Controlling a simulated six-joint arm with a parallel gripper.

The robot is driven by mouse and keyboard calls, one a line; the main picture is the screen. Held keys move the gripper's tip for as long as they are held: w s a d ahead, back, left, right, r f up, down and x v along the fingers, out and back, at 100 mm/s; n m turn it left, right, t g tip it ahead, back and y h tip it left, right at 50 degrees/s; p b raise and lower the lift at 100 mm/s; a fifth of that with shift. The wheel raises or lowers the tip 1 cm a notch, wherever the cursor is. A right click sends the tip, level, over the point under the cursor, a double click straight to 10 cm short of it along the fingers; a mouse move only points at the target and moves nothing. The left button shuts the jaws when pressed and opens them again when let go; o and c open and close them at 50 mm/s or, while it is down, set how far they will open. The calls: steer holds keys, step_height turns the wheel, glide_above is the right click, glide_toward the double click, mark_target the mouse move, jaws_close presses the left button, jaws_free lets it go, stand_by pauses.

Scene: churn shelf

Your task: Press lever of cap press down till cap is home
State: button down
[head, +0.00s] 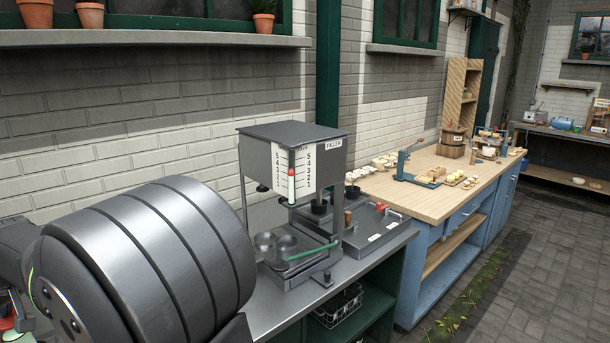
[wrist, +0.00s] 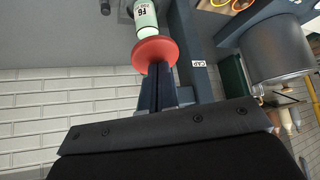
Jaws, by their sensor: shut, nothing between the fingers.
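In the wrist view, my gripper (wrist: 158,80) is shut and empty, its dark fingers together. Their tips are at a red disc (wrist: 150,56) on the end of a pale green bottle-like body (wrist: 146,20) with a small label. I cannot tell whether they touch. Just right of the fingers is a dark blue-grey post (wrist: 185,35) with a "CAP" tag (wrist: 198,64), apparently part of the cap press. I cannot make out the lever for certain. In the head view my thick grey arm fills the lower left; the gripper and cap press do not show there.
In the head view a filler (head: 290,150) stands on the metal bench (head: 265,315). Beyond it is a blue bench with a wooden top (head: 470,178), holding a blue hand press (head: 403,168). In the wrist view a large grey cylinder (wrist: 280,50) is at right.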

mark_target(10, 316)
steer(key=shift+a+f, duration=0.1)
steer(key=shift+f, duration=0.6)
steer(key=shift+w, duration=0.1)
steer(key=shift+w+a+f, duration=0.15)
steer(key=shift+f, duration=0.65)
steer(key=shift+w+a+f, duration=0.15)
steer(key=shift+f, duration=0.65)
steer(key=shift+w+a+f, duration=0.15)
steer(key=shift+a+f, duration=0.05)
steer(key=shift+f, duration=0.2)
steer(key=shift+w+a+f, duration=0.15)
steer(key=shift+f, duration=0.25)
